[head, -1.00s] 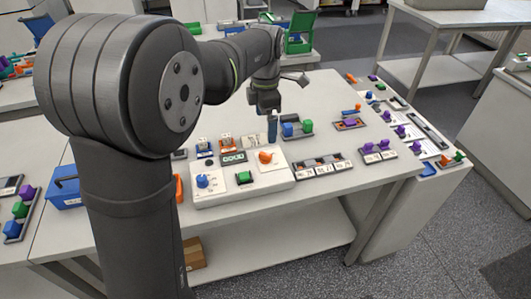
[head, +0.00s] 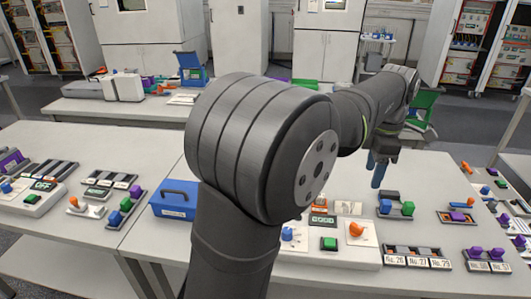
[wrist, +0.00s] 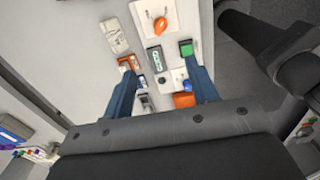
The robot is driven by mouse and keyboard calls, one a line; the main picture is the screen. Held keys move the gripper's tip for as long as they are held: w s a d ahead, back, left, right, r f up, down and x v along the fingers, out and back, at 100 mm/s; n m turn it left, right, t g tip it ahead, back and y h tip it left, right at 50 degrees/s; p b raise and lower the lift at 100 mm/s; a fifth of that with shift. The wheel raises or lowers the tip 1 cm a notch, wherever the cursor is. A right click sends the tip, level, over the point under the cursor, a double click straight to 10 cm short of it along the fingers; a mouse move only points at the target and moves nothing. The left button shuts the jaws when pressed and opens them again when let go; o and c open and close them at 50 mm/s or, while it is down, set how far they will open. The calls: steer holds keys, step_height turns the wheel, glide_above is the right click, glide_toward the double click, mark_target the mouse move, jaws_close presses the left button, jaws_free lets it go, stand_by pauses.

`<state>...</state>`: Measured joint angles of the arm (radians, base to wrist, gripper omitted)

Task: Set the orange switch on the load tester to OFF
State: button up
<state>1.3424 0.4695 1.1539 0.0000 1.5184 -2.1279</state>
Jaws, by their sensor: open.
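A green button (head: 329,243) and a blue knob (head: 288,234) are on the same box. The wrist view shows an orange switch (wrist: 160,24) on a white plate beyond my fingertips, with a green button (wrist: 186,47) near the right finger. My gripper (head: 377,184) is raised over the table behind the box. Its blue fingers (wrist: 160,72) are apart and hold nothing.
A blue toolbox (head: 175,198) stands left of my arm. A holder with blue and green blocks (head: 396,208) is near my gripper. Labelled slots (head: 418,257) and purple-knobbed parts (head: 486,260) lie at the right. Bare table (head: 430,185) lies right of my gripper.

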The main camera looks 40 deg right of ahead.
steer(key=c, duration=0.7)
steer(key=shift+f+m, duration=0.15)
steer(key=shift+m, duration=0.15)
jaws_close()
step_height(320, 180, down, 9)
steer(key=w+d+m+h, duration=0.1)
steer(key=d+m+h, duration=0.1)
steer(key=m, duration=2.3)
steer(key=shift+h, duration=0.9)
steer(key=shift+w, duration=0.1)
